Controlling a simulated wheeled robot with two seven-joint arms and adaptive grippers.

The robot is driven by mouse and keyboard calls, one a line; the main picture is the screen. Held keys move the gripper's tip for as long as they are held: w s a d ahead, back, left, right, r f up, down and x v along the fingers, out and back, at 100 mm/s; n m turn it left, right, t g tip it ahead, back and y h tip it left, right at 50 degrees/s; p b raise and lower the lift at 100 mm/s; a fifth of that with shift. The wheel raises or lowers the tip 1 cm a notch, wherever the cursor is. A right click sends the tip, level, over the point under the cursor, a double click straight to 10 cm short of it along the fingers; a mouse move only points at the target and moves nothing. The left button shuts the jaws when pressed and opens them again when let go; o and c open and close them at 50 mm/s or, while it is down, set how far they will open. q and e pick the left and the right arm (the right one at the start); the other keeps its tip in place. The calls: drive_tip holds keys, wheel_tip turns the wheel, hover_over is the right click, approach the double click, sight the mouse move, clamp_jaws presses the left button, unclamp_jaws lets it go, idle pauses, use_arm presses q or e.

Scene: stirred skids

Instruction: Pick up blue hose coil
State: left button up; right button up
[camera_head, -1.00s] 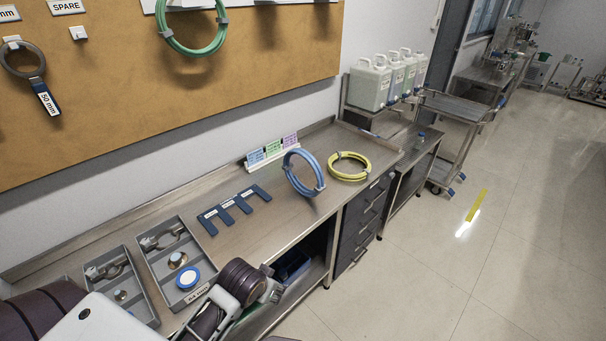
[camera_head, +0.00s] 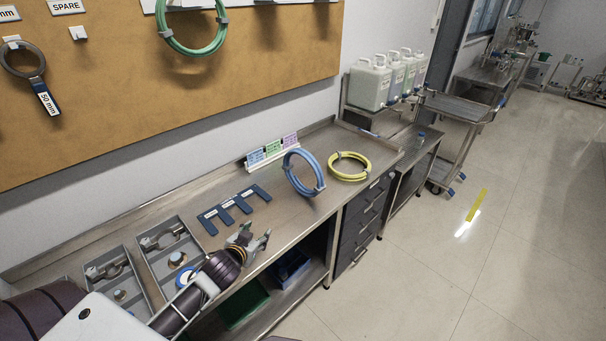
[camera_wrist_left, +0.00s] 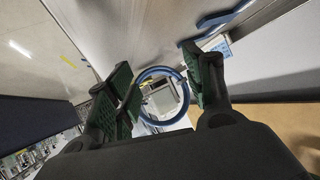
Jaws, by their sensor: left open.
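The blue hose coil (camera_head: 304,173) stands upright, slightly tilted, on the steel bench near its front edge in the head view. In the left wrist view the coil (camera_wrist_left: 162,97) appears as a blue ring beyond and between the fingers. My left gripper (camera_head: 260,240) is open and empty, above the bench's front part, to the left of the coil and apart from it. It also shows in the left wrist view (camera_wrist_left: 165,85) with its green-padded fingers spread. My right gripper is not in view.
A yellow coil (camera_head: 349,166) lies right of the blue one. Card holders (camera_head: 272,151) stand behind it. A green hose (camera_head: 190,48) hangs on the pegboard.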

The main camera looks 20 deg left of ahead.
use_arm(q)
drive_tip(key=w+a+r+m+t+h, duration=0.4)
drive_tip(key=r+m+h, duration=0.3)
drive_tip(key=r+h, duration=0.3)
drive_tip(key=shift+w+m+h, duration=0.3)
drive_tip(key=shift+w, duration=0.4)
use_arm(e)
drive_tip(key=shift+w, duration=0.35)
